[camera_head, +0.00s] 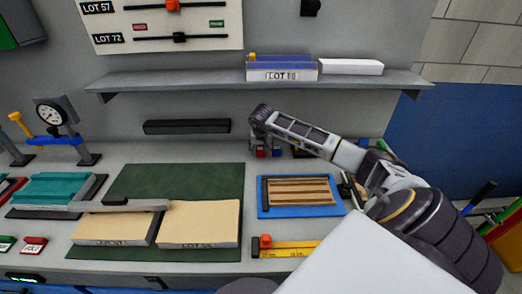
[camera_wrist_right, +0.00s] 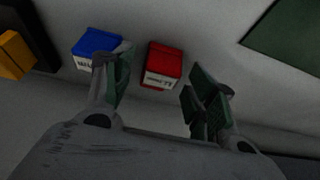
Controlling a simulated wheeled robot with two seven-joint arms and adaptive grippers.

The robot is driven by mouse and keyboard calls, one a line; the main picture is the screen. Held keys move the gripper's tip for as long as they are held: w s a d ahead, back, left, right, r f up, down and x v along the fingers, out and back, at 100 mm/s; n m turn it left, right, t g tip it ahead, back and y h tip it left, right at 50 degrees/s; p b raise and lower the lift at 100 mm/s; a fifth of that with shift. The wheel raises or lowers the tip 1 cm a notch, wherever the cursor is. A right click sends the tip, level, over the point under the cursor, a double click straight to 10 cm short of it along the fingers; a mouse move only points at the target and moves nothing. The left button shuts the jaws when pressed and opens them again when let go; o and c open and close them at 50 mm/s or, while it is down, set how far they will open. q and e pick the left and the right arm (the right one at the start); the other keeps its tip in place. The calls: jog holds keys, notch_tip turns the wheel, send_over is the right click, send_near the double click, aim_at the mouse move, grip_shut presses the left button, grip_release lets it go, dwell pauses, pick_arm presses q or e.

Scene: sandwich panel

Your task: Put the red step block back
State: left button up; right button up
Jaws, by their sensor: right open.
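The red step block (camera_wrist_right: 164,62) shows in the right wrist view as a small red block with a white label. It stands on the grey bench and lies between the directions of my two right fingers. In the head view the red block (camera_head: 261,154) is small and partly hidden below my right gripper (camera_head: 262,138), near the back of the bench. My right gripper, also in the right wrist view (camera_wrist_right: 160,88), is open, and I see nothing held. Whether a finger touches the block I cannot tell. My left gripper is not in view.
A blue labelled block (camera_wrist_right: 97,46) stands close beside the red one, by one finger. A yellow block (camera_wrist_right: 14,54) is farther left. In the head view a blue tray (camera_head: 264,209) with striped strips and a green mat (camera_head: 175,180) lie in front; a shelf (camera_head: 205,79) is above.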

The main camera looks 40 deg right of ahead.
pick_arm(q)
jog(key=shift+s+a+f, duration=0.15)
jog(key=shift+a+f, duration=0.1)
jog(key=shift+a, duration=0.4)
pick_arm(e)
jog(key=v, duration=1.1)
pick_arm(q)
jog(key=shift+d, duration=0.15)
